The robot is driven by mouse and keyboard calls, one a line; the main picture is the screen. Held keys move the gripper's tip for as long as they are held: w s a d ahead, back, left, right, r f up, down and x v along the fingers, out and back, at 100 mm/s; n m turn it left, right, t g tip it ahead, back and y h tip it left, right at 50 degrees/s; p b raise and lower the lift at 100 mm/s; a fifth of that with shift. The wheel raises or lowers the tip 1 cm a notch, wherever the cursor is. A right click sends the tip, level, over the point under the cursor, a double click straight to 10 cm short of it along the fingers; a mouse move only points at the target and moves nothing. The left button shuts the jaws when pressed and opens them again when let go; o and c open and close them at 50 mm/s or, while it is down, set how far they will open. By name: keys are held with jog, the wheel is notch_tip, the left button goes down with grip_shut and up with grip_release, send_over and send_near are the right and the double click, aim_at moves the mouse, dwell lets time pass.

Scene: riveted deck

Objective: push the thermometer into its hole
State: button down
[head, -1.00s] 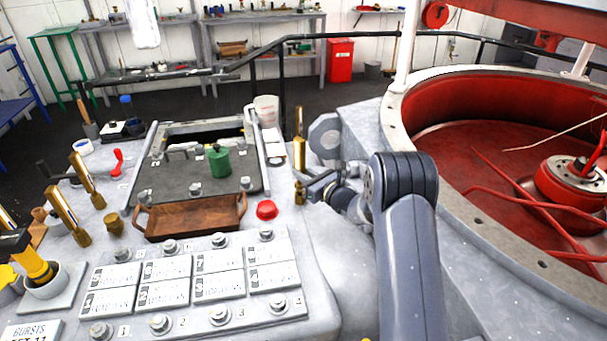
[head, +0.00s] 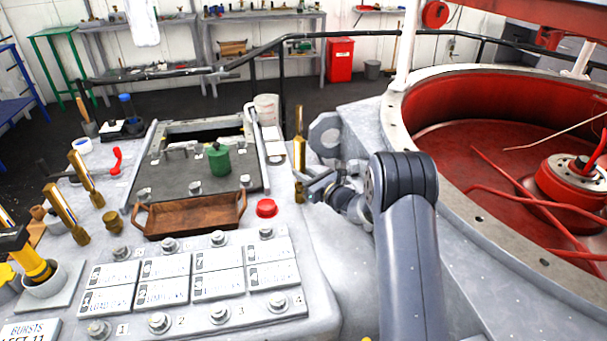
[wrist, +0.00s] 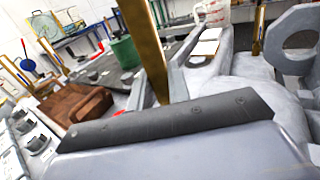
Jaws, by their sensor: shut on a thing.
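The thermometer (head: 299,153) is a tall brass piece standing near upright at the right edge of the grey console, beyond the red knob. My gripper (head: 306,180) is shut on its lower part from the right. In the wrist view the brass thermometer (wrist: 147,45) rises, slightly tilted in the picture, from behind the dark gripper edge. Its lower end and the grip itself are hidden there. Brass shows just below my gripper in the head view, but I cannot tell whether it is the thermometer's foot or the hole's collar. The hole's opening is not visible.
A red knob (head: 266,208) and a brown wooden tray (head: 190,218) are left of my gripper. A grey ring-shaped bracket (head: 325,135) stands close behind it. Another brass rod (wrist: 257,28) shows in the wrist view. The large red-lined drum (head: 430,150) is to the right.

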jog(key=shift+f+b, duration=0.7)
jog(key=shift+b, duration=0.05)
jog(key=c, duration=1.3)
grip_release()
jog(key=shift+o, duration=0.2)
jog(key=v, duration=1)
jog(key=shift+s+d+b, duration=0.25)
jog(key=shift+b, duration=0.05)
jog(key=x, duration=1.1)
jog(key=shift+s+p, duration=0.1)
jog(key=shift+p, duration=0.25)
jog(key=shift+d+r+p, duration=0.1)
jog(key=shift+r+p, duration=0.2)
jog(key=shift+s, duration=0.1)
